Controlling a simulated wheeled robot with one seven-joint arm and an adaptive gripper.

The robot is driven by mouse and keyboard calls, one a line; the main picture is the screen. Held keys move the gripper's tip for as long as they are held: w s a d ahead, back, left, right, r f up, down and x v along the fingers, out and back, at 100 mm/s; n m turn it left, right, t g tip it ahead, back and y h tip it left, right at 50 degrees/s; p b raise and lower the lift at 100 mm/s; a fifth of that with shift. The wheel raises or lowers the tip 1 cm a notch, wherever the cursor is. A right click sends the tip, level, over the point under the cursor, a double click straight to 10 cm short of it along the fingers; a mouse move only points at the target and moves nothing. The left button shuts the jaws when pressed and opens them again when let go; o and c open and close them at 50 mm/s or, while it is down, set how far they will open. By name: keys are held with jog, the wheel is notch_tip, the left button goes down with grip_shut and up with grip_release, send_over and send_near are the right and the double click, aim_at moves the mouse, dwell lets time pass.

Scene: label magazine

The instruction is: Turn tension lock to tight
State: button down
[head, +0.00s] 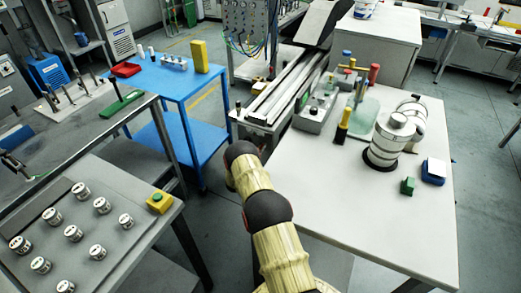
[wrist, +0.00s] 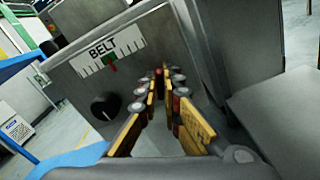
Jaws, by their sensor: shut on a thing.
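The wrist view shows a grey machine panel with a white scale marked BELT (wrist: 108,52), which carries a small red and green mark. A dark round knob (wrist: 105,107) sits below the scale. My gripper (wrist: 163,76) reaches to the panel right of the scale, its yellow-edged fingers closed together at the tips. They are shut on a small part, likely the tension lock, which the fingers mostly hide; its tight or loose setting cannot be read. In the head view my arm reaches the near end of the grey conveyor (head: 283,88), and the fingers are hidden there.
A white table (head: 400,225) right of my arm holds a label-roll stack (head: 388,140), a grey control box (head: 314,113) and small blocks. A blue cart (head: 185,85) stands left. A grey tray of round jars (head: 85,225) is at the front left.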

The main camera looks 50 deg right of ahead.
jog(key=m+b, duration=0.2)
jog(key=m, duration=0.2)
jog(key=m+b, duration=0.2)
jog(key=m, duration=0.2)
jog(key=m+b, duration=0.2)
jog(key=m, duration=0.2)
jog(key=shift+s+f+m, duration=0.3)
jog(key=shift+f+m, duration=0.1)
dwell(0.3)
jog(key=c, duration=2)
grip_release()
jog(key=v, duration=1.2)
jog(key=shift+r, duration=0.15)
